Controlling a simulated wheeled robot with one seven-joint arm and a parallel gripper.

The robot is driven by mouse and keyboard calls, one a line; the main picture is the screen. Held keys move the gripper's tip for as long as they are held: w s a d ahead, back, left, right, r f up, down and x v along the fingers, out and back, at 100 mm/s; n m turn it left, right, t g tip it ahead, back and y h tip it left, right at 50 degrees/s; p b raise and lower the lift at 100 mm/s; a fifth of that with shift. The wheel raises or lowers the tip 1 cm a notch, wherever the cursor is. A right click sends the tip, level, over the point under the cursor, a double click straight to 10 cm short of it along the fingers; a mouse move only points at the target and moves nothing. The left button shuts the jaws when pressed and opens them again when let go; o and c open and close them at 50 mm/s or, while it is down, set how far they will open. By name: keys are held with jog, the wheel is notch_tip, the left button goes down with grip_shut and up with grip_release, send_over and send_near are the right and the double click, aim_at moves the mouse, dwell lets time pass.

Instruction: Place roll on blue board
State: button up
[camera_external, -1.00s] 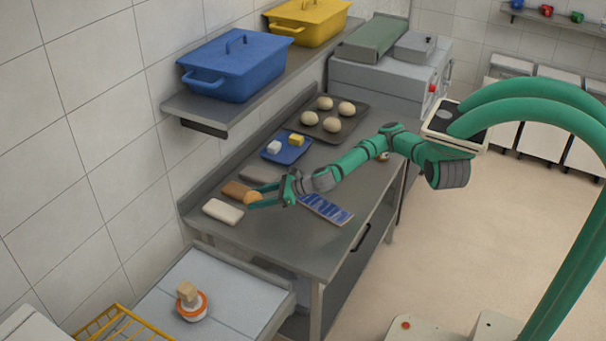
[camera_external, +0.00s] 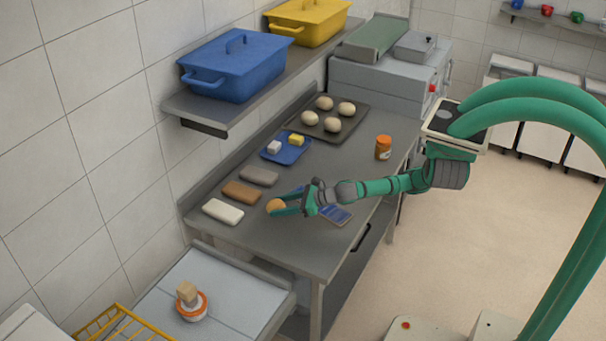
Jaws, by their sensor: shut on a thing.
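My gripper (camera_external: 283,207) is shut on a round golden-brown roll (camera_external: 275,207), held at its fingertips over the front part of the grey table; whether the roll touches the tabletop I cannot tell. A flat blue board (camera_external: 271,156) lies farther back toward the wall, with a white block (camera_external: 274,147) and a yellow block (camera_external: 296,140) on it. A blue patterned flat piece (camera_external: 337,215) lies to the right of the roll, partly hidden by my gripper and arm.
White (camera_external: 222,212), brown (camera_external: 242,192) and grey (camera_external: 259,176) slabs lie left of the roll. A dark tray (camera_external: 352,127) holds several pale dough balls at the back. An orange jar (camera_external: 383,148) stands at the right. A shelf (camera_external: 215,115) with blue and yellow bins overhangs the wall side.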

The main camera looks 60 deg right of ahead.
jog(key=shift+s+d+f+m+h, duration=0.15)
jog(key=shift+s+d+m+h, duration=0.5)
jog(key=shift+d+m+h, duration=0.2)
jog(key=shift+s+d+f+m+t+h, duration=0.1)
jog(key=shift+s+d+f+m+h, duration=0.1)
jog(key=shift+d+m+h, duration=0.35)
jog(key=shift+s+d+f+m+t+h, duration=0.1)
jog(key=shift+s+d+f+m+h, duration=0.1)
jog(key=shift+d+m+h, duration=0.25)
jog(key=shift+s+d+f+m+t+h, duration=0.1)
jog(key=shift+s+d+f+m+h, duration=0.2)
jog(key=shift+d+h, duration=0.35)
jog(key=shift+s+d+r+m+h, duration=0.1)
jog(key=shift+s+d+m+h, duration=0.15)
jog(key=shift+d+m+h, duration=0.5)
jog(key=s+d+r+m+g+h, duration=0.4)
jog(key=d+r+m+h, duration=0.2)
jog(key=m+h, duration=0.1)
jog(key=shift+h, duration=0.35)
jog(key=shift+f, duration=3.95)
jog(key=o, duration=1)
jog(key=shift+f, duration=0.1)
